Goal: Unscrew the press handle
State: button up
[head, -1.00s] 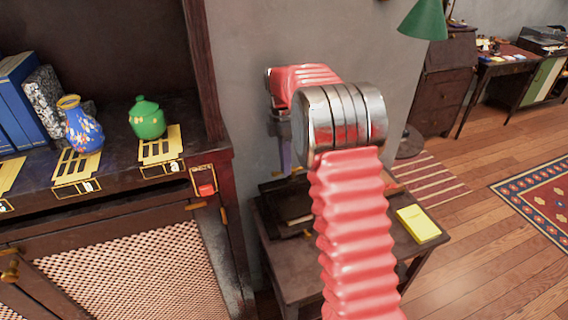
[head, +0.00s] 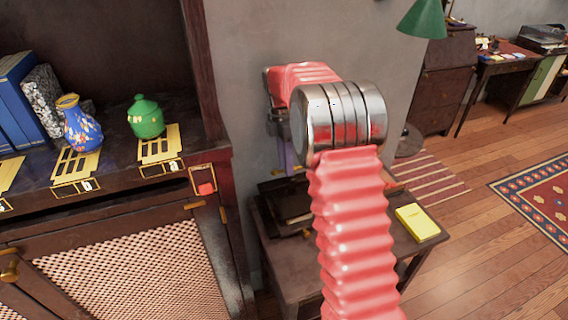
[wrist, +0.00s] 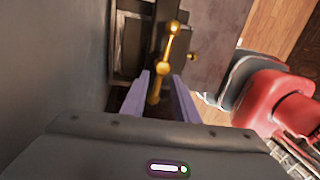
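The brass press handle (wrist: 168,48), a bar with rounded knobs, shows in the wrist view on the dark press (wrist: 133,45). My gripper (wrist: 161,77) has two purple fingers, spread apart, with the handle's near end showing between them. A gap shows on each side of the handle; I cannot tell whether a finger touches it. In the head view, my gripper (head: 289,160) hangs over the dark press (head: 285,203) on the small table, largely hidden by my red arm.
The small dark table (head: 330,260) carries a yellow pad (head: 418,223) at its right. A cabinet at left holds a green pot (head: 146,117), a blue vase (head: 80,124) and books. The grey wall (head: 245,70) is close behind the press. Open wooden floor lies right.

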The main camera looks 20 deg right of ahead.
jog(key=shift+a+r, duration=0.1)
jog(key=shift+r, duration=0.05)
notch_tip(320, 180, up, 7)
jog(key=w, duration=0.1)
jog(key=shift+w, duration=0.25)
jog(key=shift+o, duration=0.2)
dwell(0.3)
